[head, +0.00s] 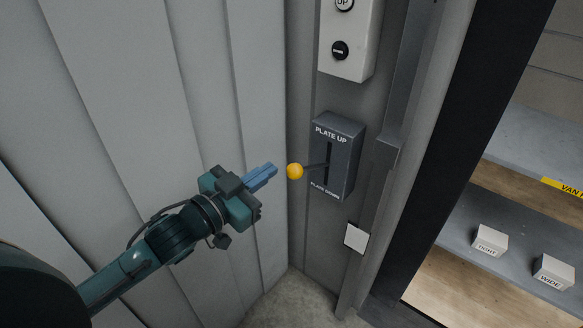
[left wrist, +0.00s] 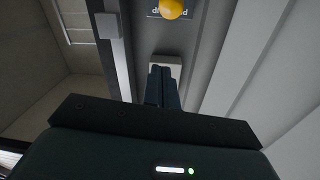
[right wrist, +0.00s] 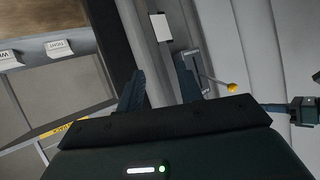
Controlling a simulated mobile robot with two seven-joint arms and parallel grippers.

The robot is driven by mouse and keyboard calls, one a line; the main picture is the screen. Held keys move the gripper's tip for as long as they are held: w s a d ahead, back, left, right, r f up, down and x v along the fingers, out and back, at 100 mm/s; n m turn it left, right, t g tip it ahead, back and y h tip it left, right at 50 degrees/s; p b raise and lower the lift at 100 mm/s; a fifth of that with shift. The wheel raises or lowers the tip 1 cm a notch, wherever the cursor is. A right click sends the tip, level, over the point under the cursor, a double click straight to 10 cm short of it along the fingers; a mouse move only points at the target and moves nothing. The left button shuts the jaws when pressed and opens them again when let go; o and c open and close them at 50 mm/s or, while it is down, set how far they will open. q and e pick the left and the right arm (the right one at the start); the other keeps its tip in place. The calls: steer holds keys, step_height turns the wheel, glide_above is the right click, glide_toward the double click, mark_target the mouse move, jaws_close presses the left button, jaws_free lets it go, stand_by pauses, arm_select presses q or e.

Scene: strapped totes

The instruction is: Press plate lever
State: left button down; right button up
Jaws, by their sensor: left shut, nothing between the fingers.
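The plate lever is a dark box (head: 337,155) marked PLATE UP above and PLATE DOWN below. Its arm ends in a yellow knob (head: 295,171) and sticks out to the left around mid-slot. My left gripper (head: 270,171) is shut and empty, its blue fingertips just left of the knob with a small gap. In the left wrist view the knob (left wrist: 172,8) is at the top edge, beyond my left fingers (left wrist: 163,72). In the right wrist view my right gripper (right wrist: 160,82) is open and empty; the knob (right wrist: 232,87) is right of its fingers, some way off.
A white UP/DOWN button box (head: 347,42) is mounted above the lever. A blank white card (head: 356,238) is below it. A grey post (head: 382,200) stands right of the lever. Further right, a shelf holds TIGHT (head: 489,241) and WIDE (head: 554,271) blocks. A corrugated wall (head: 200,90) is at left.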

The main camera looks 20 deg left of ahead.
steer(key=shift+s+f, duration=0.1)
arm_select(q)
glide_above(292, 167)
steer(key=d, duration=0.2)
steer(key=shift+s+a+r+p, duration=0.1)
steer(key=shift+s+a+p, duration=0.15)
steer(key=shift+p, duration=0.2)
steer(key=shift+s+a+f, duration=0.1)
steer(key=shift+a+f, duration=0.05)
steer(key=shift+f, duration=0.45)
steer(key=shift+s+a+f, duration=0.1)
steer(key=shift+f, duration=0.5)
steer(key=shift+s+a+f, duration=0.15)
steer(key=shift+a+f, duration=0.15)
steer(key=shift+f, duration=0.45)
arm_select(e)
steer(key=shift+s, duration=0.1)
arm_select(q)
steer(key=shift+f+b, duration=0.1)
steer(key=shift+b, duration=0.2)
